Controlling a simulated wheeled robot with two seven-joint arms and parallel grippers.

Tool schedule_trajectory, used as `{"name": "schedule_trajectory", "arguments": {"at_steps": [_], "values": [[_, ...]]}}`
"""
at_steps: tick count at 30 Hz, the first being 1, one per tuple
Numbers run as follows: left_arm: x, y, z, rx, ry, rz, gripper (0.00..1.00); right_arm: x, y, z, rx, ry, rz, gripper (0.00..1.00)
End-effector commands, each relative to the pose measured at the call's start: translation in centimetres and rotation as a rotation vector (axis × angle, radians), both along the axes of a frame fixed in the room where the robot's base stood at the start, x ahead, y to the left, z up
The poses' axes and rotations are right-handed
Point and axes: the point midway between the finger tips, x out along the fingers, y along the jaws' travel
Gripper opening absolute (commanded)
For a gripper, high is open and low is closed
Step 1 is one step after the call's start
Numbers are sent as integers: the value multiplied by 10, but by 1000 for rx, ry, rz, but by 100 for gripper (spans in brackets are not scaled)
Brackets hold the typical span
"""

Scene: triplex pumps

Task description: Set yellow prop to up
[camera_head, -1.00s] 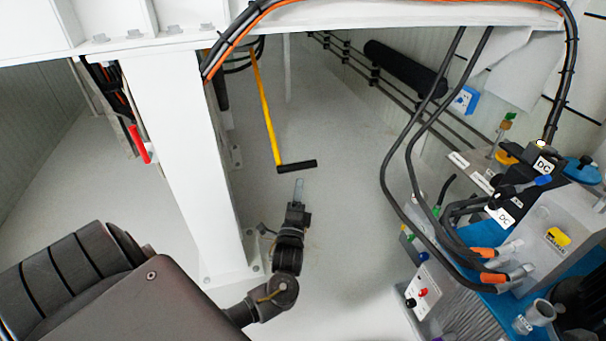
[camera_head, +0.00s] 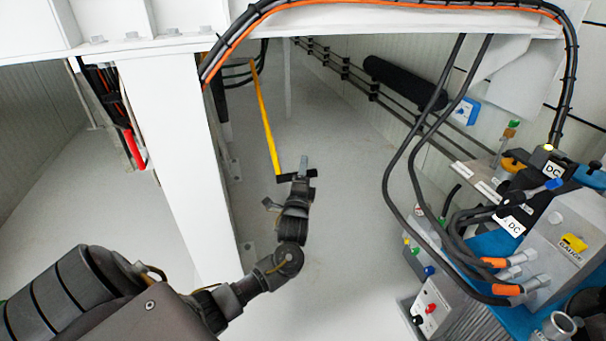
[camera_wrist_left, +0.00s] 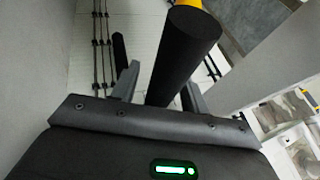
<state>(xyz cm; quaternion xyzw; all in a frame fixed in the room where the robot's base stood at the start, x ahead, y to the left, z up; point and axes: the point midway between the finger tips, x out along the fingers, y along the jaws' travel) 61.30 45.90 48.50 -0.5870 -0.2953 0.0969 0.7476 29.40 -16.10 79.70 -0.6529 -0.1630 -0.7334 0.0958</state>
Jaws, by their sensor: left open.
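The yellow prop (camera_head: 265,120) is a long thin yellow bar that hangs down at a slant from beneath the white beam, with a black cross handle at its lower end. My left gripper (camera_head: 303,172) is at that handle and hides part of it in the head view. In the left wrist view the black handle (camera_wrist_left: 180,60) stands between the two open fingers of my left gripper (camera_wrist_left: 158,88), with a bit of yellow at its top. I cannot tell whether a finger touches it. My right gripper is not in view.
A white post (camera_head: 175,150) stands left of the prop, with a red handle (camera_head: 135,149) beyond it. A panel with hoses and blue parts (camera_head: 545,235) stands at the right. Black hoses (camera_head: 398,150) hang before it. The floor between is clear.

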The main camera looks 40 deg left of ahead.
Motion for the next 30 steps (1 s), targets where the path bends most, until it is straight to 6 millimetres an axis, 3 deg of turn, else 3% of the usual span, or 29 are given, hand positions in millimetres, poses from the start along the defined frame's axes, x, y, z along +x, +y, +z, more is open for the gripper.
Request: {"name": "schedule_trajectory", "arguments": {"at_steps": [8,18,30], "values": [[1,0,0,0,0,-1,44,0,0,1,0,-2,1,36],[1,0,0,-1,0,-1,0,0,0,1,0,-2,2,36],[0,-2,5,-6,4,-2,0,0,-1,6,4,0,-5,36]]}}
